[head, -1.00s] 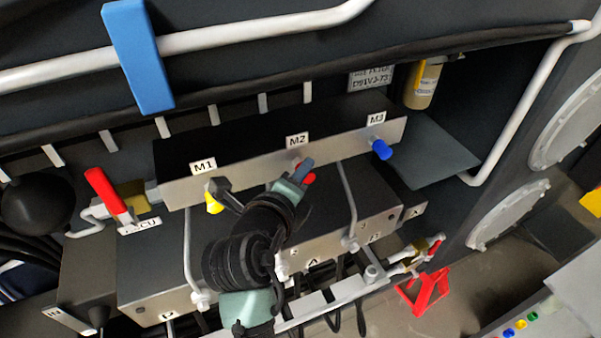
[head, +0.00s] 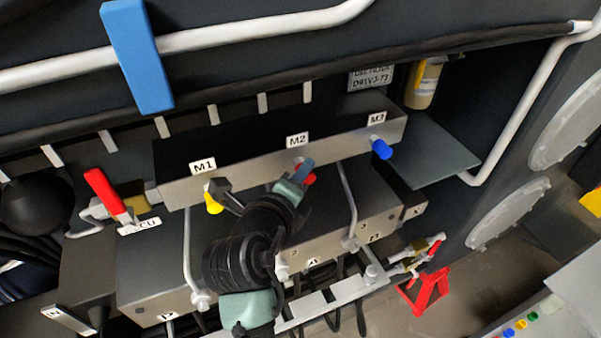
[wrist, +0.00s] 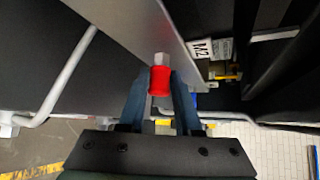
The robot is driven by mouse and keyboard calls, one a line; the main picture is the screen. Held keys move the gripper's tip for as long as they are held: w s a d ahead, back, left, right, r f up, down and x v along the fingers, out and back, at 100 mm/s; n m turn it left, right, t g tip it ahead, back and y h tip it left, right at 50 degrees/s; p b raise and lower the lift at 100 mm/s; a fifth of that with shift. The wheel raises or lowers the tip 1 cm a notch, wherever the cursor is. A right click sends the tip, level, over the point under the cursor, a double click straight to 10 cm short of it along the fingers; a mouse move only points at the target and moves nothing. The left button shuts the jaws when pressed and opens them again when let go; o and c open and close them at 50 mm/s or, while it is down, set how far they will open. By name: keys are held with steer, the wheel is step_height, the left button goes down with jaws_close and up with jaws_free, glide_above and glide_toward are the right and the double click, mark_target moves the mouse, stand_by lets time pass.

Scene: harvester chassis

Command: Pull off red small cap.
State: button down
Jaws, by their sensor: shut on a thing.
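The small red cap (wrist: 160,81) sits between the two fingers of my gripper (wrist: 160,100) in the wrist view, with a finger against each side. A pale metal fitting (wrist: 161,60) shows just beyond the cap, in line with it and against the plate. In the head view the red cap (head: 309,179) is partly hidden behind my gripper (head: 303,172), below the M2 label (head: 297,140). My gripper is shut on the cap. I cannot tell whether the cap is still seated on the fitting.
On the same metal plate (head: 250,170), a yellow cap (head: 214,206) is under M1 and a blue cap (head: 381,149) under M3. Thin pipes (head: 347,200) run down close to my gripper. A red-handled valve (head: 105,191) stands at the left.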

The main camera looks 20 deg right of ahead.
steer(key=shift+s, duration=0.1)
steer(key=shift+s+b, duration=0.5)
steer(key=shift+s, duration=1.35)
